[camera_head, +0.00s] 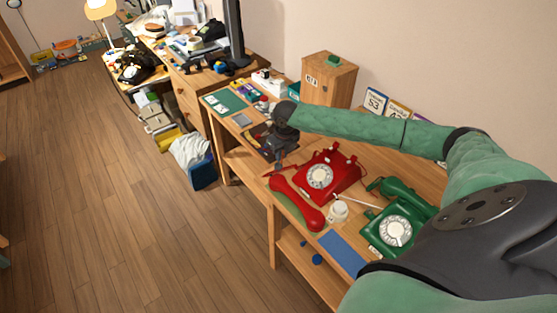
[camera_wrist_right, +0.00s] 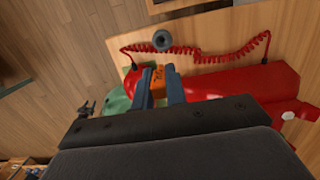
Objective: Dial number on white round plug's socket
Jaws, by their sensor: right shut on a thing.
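A red dial phone (camera_head: 334,174) with a white dial stands on the desk. Its red handset (camera_head: 297,204) lies off the body, towards the front edge. A green dial phone (camera_head: 400,222) with a white dial stands to its right. My right gripper (camera_head: 279,163) is low over the desk, left of the red phone.
A small white jar (camera_head: 338,212) stands between the phones near the front. A wooden box (camera_head: 329,80) and cards (camera_head: 376,100) stand along the wall. A blue mat (camera_head: 342,253) lies at the front edge.

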